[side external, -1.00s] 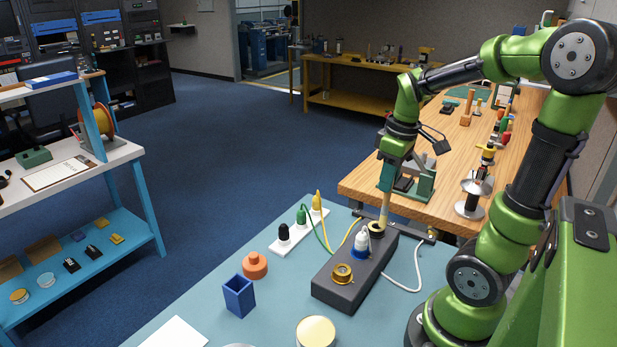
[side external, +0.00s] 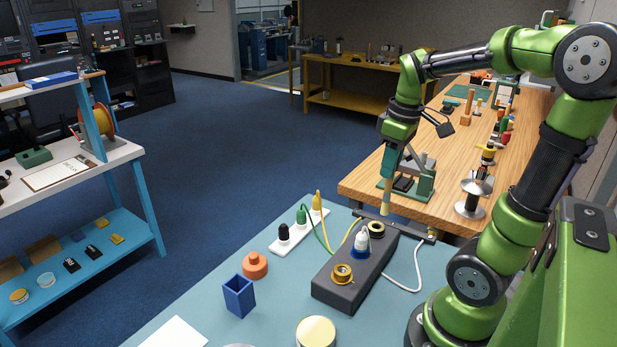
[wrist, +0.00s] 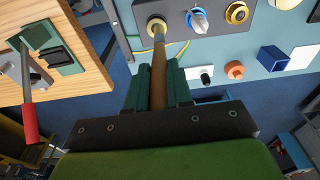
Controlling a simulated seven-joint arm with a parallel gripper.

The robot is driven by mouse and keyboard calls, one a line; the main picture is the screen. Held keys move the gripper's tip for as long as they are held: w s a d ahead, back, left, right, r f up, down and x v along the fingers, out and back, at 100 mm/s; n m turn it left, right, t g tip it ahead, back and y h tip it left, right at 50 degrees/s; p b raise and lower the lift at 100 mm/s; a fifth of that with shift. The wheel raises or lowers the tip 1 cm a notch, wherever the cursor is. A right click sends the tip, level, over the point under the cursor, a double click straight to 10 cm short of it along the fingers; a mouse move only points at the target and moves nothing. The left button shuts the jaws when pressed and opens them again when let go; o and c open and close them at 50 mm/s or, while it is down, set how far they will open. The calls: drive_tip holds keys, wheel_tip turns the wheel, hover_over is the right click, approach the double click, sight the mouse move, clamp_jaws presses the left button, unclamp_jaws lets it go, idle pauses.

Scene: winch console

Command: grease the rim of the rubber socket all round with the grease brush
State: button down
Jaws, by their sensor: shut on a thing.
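My gripper (side external: 387,188) is shut on the grease brush (side external: 386,207), a tan stick pointing down. In the wrist view the brush (wrist: 159,75) runs out between my two teal fingers (wrist: 158,88). The rubber socket (side external: 376,228) is a round, pale-rimmed socket with a dark centre at the far end of the dark grey console block (side external: 333,291). It also shows in the wrist view (wrist: 156,22), where the brush's tip overlaps its near edge. In the side view the tip looks raised and apart from the rim. Grease on the rim cannot be made out.
A white cable curves right of the block.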

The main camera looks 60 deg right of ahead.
drive_tip(key=shift+w+d+f, duration=0.1)
drive_tip(key=shift+d+f, duration=0.15)
drive_tip(key=shift+f, duration=0.4)
drive_tip(key=shift+s+d+f, duration=0.1)
drive_tip(key=shift+d+f, duration=0.1)
drive_tip(key=shift+f, duration=0.4)
drive_tip(key=shift+w+d+f, duration=0.1)
drive_tip(key=shift+d+f, duration=0.15)
drive_tip(key=shift+f, duration=0.4)
drive_tip(key=shift+f, duration=0.6)
drive_tip(key=shift+w, duration=0.1)
